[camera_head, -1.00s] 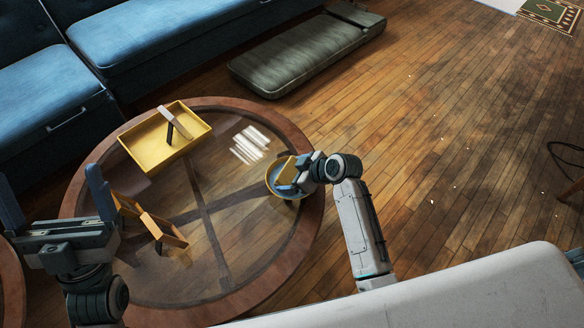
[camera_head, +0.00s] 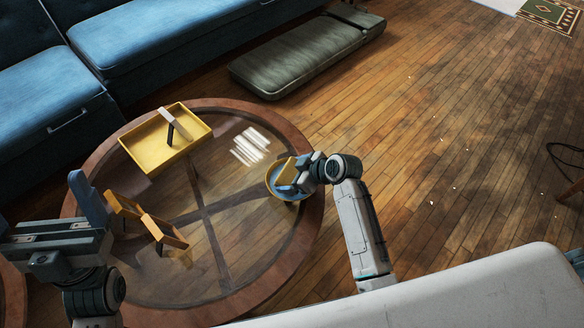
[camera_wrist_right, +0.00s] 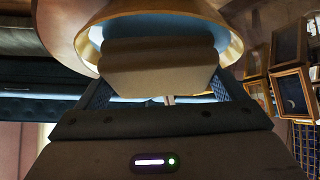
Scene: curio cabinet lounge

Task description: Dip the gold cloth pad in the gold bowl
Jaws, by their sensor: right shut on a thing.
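The gold bowl (camera_head: 270,184), with a pale blue inside, stands on the right part of the round glass-topped table (camera_head: 203,272). My right gripper (camera_head: 294,178) is shut on the gold cloth pad (camera_head: 286,170), which is over the bowl's opening. In the right wrist view the pad (camera_wrist_right: 157,68) sits between both fingers, and the bowl's rim (camera_wrist_right: 233,45) arches around its far side. I cannot tell whether the pad touches the bowl's inside. My left gripper (camera_head: 42,202) is open and empty at the left edge, partly out of the picture.
A yellow tray (camera_head: 150,160) with a dark-and-light tool in it stands at the table's back left. Two small wooden frames (camera_head: 166,232) stand near my left gripper. A blue sofa (camera_head: 150,45) and a grey-green cushion (camera_head: 300,65) lie beyond. The table's middle is clear.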

